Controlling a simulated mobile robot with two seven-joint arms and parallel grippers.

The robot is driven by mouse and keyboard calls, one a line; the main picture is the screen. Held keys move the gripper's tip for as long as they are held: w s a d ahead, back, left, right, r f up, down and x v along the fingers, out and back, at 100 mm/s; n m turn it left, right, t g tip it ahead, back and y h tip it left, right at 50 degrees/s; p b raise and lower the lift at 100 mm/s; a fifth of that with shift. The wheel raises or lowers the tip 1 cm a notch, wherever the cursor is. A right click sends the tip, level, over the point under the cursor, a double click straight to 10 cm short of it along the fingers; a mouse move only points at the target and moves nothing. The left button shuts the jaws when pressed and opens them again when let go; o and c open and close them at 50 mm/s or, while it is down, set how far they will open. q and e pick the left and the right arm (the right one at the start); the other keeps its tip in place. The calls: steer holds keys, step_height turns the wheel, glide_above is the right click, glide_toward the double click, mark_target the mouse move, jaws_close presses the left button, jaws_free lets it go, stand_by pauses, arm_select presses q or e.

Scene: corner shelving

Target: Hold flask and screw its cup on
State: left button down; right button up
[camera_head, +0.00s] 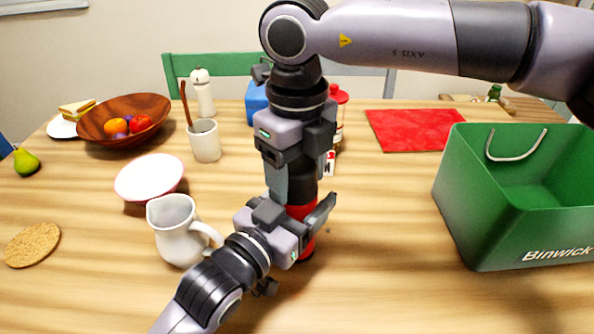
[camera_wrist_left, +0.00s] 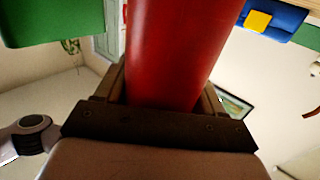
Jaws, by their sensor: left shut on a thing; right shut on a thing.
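The red flask (camera_head: 304,243) stands upright on the wooden table in the middle of the head view, partly hidden behind my left gripper. My left gripper (camera_head: 308,212) comes in from the lower left and is shut around the flask's body. In the left wrist view the red flask body (camera_wrist_left: 175,55) sits between its fingers. My right gripper (camera_head: 296,178) points straight down above the left one and is shut on the dark cup (camera_head: 304,190) at the flask's top. The right gripper hides much of the cup, and I cannot tell how it is seated.
A white pitcher (camera_head: 172,232) stands close left of my left gripper. A pink-white bowl (camera_head: 150,178), a mug (camera_head: 205,142) and a fruit bowl (camera_head: 95,125) are farther left. A green Binwick crate (camera_head: 480,220) is at right. Bare table lies between flask and crate.

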steer(key=m, duration=0.5)
steer(key=shift+m, duration=0.3)
steer(key=o, duration=1.2)
steer(key=shift+o, duration=0.2)
steer(key=shift+r, duration=0.1)
steer(key=shift+r, duration=3.9)
arm_select(q)
steer(key=shift+c, duration=0.2)
jaws_free()
steer(key=v, duration=0.7)
arm_select(e)
steer(key=shift+r, duration=0.2)
